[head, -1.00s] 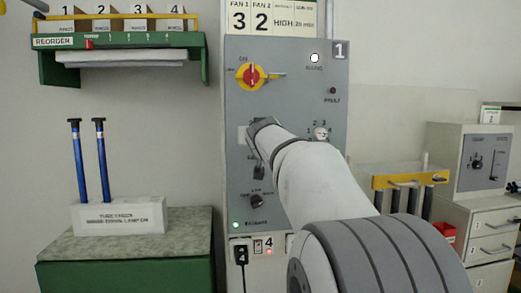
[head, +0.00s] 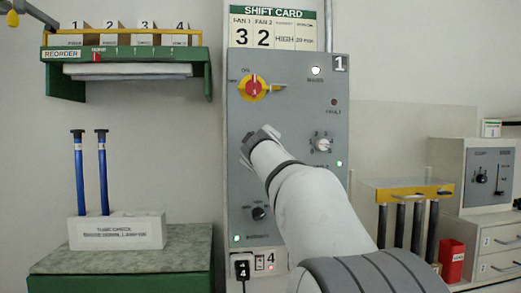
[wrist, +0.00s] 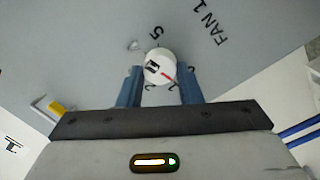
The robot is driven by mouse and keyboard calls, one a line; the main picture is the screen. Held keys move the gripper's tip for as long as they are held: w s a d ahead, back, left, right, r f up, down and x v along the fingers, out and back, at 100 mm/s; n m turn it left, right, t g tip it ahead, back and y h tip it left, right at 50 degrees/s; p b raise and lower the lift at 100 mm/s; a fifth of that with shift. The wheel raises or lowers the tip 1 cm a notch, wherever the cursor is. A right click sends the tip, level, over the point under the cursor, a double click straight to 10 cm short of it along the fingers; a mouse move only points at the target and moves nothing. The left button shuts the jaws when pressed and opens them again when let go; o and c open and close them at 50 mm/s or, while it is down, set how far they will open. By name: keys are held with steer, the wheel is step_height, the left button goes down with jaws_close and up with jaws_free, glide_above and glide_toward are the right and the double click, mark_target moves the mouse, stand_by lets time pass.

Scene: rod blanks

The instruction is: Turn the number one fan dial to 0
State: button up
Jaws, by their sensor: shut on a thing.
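The number one fan dial (wrist: 158,67) is a round white knob with a red pointer line, on a grey panel (head: 290,80) marked 1. In the wrist view the lettering FAN 1 appears beside it, tilted. My gripper (wrist: 160,83) is shut on the knob, with a blue finger on each side. The red line slants toward the lower right of that view, near a figure partly hidden by the fingers. I cannot read that figure surely. In the head view my gripper (head: 261,143) hides the dial.
Nearby on the panel are a yellow and red switch (head: 254,88), a second white dial (head: 321,144) to the right and a black dial (head: 259,213) below. A shift card (head: 273,29) above shows 3 and 2. A yellow-fronted rack (head: 408,194) stands at right.

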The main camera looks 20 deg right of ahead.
steer(key=n, duration=0.4)
steer(key=shift+d+f+b, duration=0.15)
steer(key=shift+f+b, duration=0.15)
stand_by(0.5)
steer(key=o, duration=0.8)
steer(key=shift+c, duration=0.2)
steer(key=shift+o, duration=1.1)
steer(key=shift+r, duration=0.15)
steer(key=b+v, duration=0.1)
steer(key=v, duration=0.6)
steer(key=shift+s, duration=0.35)
